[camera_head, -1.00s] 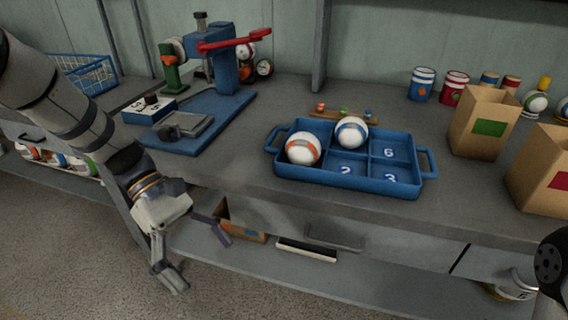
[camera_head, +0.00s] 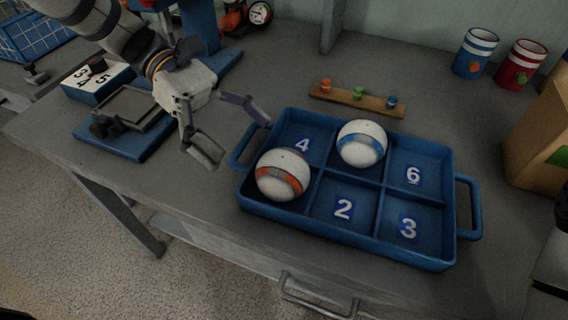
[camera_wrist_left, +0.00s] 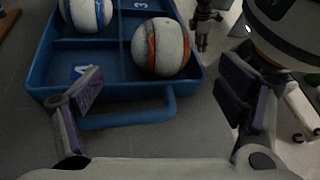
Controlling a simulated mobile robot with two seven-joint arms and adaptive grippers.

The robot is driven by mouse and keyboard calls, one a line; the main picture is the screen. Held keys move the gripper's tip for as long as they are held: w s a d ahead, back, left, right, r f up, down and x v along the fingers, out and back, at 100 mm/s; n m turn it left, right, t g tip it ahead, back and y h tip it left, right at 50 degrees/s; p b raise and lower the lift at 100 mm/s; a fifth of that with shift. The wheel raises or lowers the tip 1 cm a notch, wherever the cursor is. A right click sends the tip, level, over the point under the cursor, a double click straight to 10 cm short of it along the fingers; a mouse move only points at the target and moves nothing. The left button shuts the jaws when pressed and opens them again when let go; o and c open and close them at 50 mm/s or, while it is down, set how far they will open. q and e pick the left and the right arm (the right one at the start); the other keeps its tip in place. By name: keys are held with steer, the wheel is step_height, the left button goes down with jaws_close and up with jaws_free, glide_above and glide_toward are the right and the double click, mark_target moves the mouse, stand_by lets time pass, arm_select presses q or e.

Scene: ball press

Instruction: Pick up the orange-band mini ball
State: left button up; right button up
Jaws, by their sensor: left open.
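The orange-band mini ball (camera_head: 283,175) is white with an orange and grey band. It sits in the front-left compartment of the blue tray (camera_head: 415,259). It also shows in the left wrist view (camera_wrist_left: 160,47), beyond the tray's handle. My left gripper (camera_head: 240,142) is open and empty, above the bench by the tray's left end, apart from the ball. In the left wrist view its fingers (camera_wrist_left: 160,82) are spread wide, with the tray handle between them. A dark shape at the top of that view may be my right gripper; its jaws are unclear.
A blue-band ball (camera_head: 361,144) sits in the back-middle compartment. Compartments 4, 2, 3 and 6 look empty. A wooden strip with coloured pegs (camera_head: 357,99) lies behind the tray. Blue (camera_head: 474,54) and red (camera_head: 521,65) cans stand back right. A blue press base (camera_head: 128,140) is left.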

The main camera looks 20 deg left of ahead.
mark_target(267, 158)
arm_select(q)
steer(key=x, duration=0.5)
steer(key=shift+s+d, duration=0.2)
steer(key=shift+d, duration=0.25)
steer(key=c, duration=1.2)
arm_select(e)
steer(key=shift+w+r, duration=0.35)
steer(key=shift+w, duration=0.1)
